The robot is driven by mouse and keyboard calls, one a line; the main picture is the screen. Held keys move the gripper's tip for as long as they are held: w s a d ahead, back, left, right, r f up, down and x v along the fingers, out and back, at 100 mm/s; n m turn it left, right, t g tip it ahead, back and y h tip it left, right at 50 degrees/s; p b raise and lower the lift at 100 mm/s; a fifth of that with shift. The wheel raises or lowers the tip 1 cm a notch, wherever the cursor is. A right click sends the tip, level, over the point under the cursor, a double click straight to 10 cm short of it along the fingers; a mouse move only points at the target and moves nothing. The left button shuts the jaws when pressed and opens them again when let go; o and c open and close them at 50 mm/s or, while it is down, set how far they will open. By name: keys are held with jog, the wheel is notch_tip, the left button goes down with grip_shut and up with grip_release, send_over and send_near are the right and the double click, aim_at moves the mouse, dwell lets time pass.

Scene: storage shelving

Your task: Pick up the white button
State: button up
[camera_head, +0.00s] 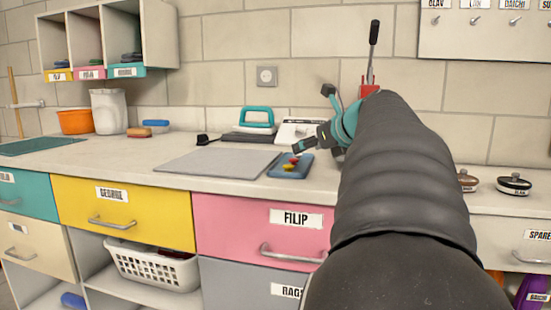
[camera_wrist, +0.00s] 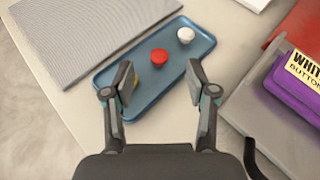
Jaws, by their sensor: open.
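The white button (camera_wrist: 185,35) sits at the far end of a blue tray (camera_wrist: 203,52) in the wrist view. A red button (camera_wrist: 159,57) lies in the middle of the tray, and a yellow button (camera_wrist: 134,82) is partly hidden behind my left finger. My gripper (camera_wrist: 161,82) is open and empty, its fingers over the near part of the tray, short of the white button. In the head view the tray (camera_head: 291,171) lies on the counter, with my gripper (camera_head: 297,147) just above it; I cannot make out the white button there.
A grey mat (camera_head: 215,162) lies left of the tray. In the wrist view, a purple item (camera_wrist: 290,92) with a label reading "BUTTON" is at the right. A teal-handled object (camera_head: 256,117) stands behind, near the wall. Drawers are below the counter.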

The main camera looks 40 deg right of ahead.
jog(key=shift+m+h, duration=0.3)
jog(key=shift+m, duration=0.4)
jog(key=s+d, duration=0.3)
jog(key=shift+d+r, duration=0.25)
jog(key=shift+d, duration=0.05)
send_near(300, 154)
jog(key=x, duration=0.3)
jog(key=shift+w+d+f+b, duration=0.2)
jog(key=shift+w+f+b, duration=0.05)
jog(key=shift+w+b, duration=0.05)
jog(key=shift+x, duration=2.75)
jog(key=shift+w+a+r, duration=0.1)
jog(key=shift+a+r, duration=0.05)
jog(key=shift+c, duration=0.5)
jog(key=c, duration=0.8)
